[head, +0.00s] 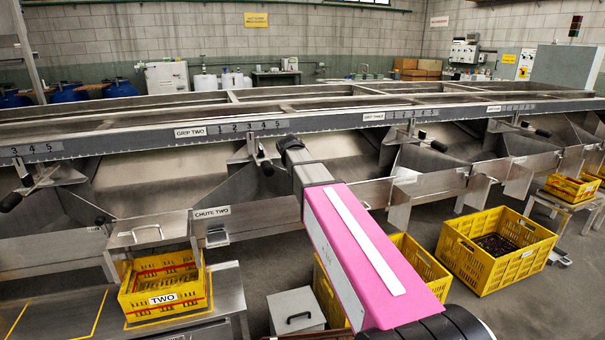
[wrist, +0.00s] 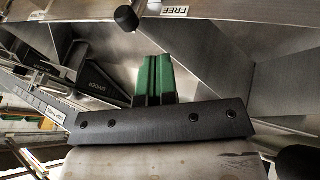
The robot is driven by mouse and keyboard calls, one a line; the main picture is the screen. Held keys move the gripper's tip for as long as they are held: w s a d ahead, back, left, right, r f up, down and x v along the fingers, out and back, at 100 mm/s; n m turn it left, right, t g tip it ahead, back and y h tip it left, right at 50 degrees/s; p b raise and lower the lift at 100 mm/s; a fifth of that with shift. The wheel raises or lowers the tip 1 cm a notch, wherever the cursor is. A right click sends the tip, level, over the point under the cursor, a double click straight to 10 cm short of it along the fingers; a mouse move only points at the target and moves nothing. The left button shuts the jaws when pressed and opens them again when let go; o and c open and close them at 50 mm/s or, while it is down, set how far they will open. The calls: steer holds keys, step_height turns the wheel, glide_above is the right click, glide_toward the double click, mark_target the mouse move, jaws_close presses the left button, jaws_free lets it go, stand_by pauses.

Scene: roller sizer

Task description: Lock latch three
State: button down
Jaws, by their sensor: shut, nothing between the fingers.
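My gripper shows in the wrist view as two green fingers (wrist: 154,62) pressed together, with nothing between them. A black knob (wrist: 127,18) is just beyond and left of the fingertips, apart from them in the picture. A white label reading FREE (wrist: 174,10) is upside down to the right of the knob, on a metal edge. I cannot tell for sure whether this knob belongs to latch three. In the head view my arm reaches to the metal chutes between the GRIP TWO label (head: 190,132) and the GRIP THREE label (head: 374,116); it hides what lies behind it.
A black-handled lever (head: 430,143) sticks out below GRIP THREE, and another (head: 262,160) is left of my arm. The CHUTE TWO panel (head: 212,212) is below. Yellow crates (head: 165,285) (head: 495,250) stand in front. A dark rounded part (wrist: 297,160) fills the wrist view's lower right.

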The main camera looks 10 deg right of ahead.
steer(key=w+d+f, duration=0.3)
steer(key=d+f, duration=0.3)
steer(key=shift+w+f, duration=0.15)
steer(key=shift+w, duration=0.05)
stand_by(0.4)
steer(key=shift+w+d+r+g+y, duration=0.15)
steer(key=shift+d+y, duration=0.4)
steer(key=shift+d, duration=0.1)
steer(key=shift+w+d+r+g+y, duration=0.15)
steer(key=shift+d+y, duration=0.4)
steer(key=shift+d, duration=0.1)
steer(key=w+d+f+m+g+y, duration=0.2)
steer(key=d+f+y, duration=0.8)
steer(key=d+y, duration=0.2)
steer(key=shift+w+d+m, duration=0.25)
steer(key=shift+d+m, duration=0.15)
steer(key=shift+d, duration=0.2)
steer(key=shift+f, duration=0.2)
